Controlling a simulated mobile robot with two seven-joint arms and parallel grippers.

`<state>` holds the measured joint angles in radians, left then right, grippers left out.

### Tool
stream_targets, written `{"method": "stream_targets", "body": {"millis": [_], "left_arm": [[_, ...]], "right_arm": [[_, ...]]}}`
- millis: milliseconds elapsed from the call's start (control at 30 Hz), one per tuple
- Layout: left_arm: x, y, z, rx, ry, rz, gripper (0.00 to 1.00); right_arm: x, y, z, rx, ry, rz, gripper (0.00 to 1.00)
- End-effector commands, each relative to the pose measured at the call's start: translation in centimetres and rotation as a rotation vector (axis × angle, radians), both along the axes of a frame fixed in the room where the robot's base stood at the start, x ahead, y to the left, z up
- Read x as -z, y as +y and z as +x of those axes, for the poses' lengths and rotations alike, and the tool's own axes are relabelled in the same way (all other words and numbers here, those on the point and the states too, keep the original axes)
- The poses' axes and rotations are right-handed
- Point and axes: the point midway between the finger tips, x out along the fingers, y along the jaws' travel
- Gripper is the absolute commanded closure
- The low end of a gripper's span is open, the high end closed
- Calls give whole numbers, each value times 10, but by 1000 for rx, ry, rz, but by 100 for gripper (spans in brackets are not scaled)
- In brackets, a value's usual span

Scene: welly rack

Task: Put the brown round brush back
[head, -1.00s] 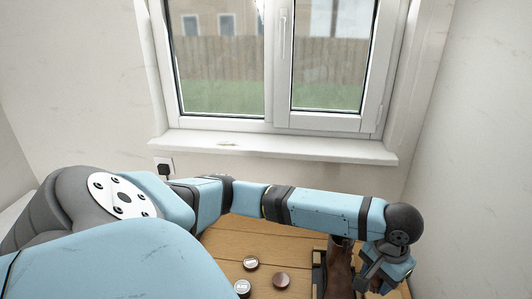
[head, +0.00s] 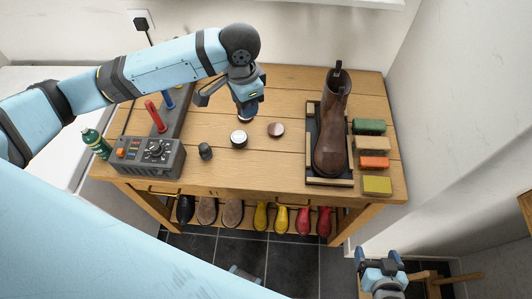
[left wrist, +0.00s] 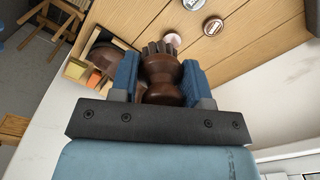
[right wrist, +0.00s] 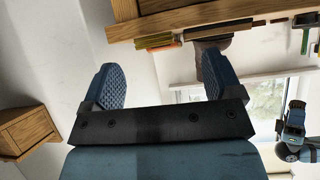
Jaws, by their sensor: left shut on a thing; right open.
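My left gripper (head: 244,106) is above the tins near the back middle of the bench, left of the boot. The left wrist view shows it shut on the brown round brush (left wrist: 162,82), whose dark turned body sits between the blue fingers, with bristle tufts pointing away from the wrist. In the head view the gripper mostly hides the brush. My right gripper (head: 377,254) is low in front of the bench at the right. It is open and empty in the right wrist view (right wrist: 160,88).
Tins (head: 239,139) (head: 276,129) lie below the left gripper. A brown boot (head: 332,130) stands on a black tray (head: 314,168). Coloured blocks (head: 370,126) line the right edge.

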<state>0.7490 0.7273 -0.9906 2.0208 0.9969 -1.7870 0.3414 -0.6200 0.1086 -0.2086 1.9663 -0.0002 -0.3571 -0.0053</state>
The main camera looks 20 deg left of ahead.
Motion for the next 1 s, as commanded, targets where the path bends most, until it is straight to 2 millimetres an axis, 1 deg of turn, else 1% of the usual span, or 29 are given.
{"method": "stream_targets", "body": {"millis": [33, 100, 367, 500, 700, 833, 900, 1000], "left_arm": [[7, -5, 1, 124, -3, -1, 79], [11, -11, 2, 318, -6, 0, 79], [26, -33, 6, 1033, -19, 0, 79], [35, -45, 7, 1417, -25, -3, 79], [44, -61, 9, 1940, -36, -11, 79], [49, -69, 10, 2206, -39, -19, 79], [50, -72, 10, 2310, -41, -22, 79], [52, -75, 10, 2410, -42, -25, 79]], "right_arm": [[7, 0, 0, -3, -1, 0, 15], [10, 1, 0, -7, -3, -2, 15], [27, -1, -1, -23, -2, -12, 15], [35, 1, -1, -28, -1, -11, 15], [45, 4, -1, -34, -2, -7, 15], [48, 7, 0, -39, -4, -4, 15], [48, 8, 1, -41, -7, -3, 15], [47, 9, 1, -45, -10, -2, 15]]}}
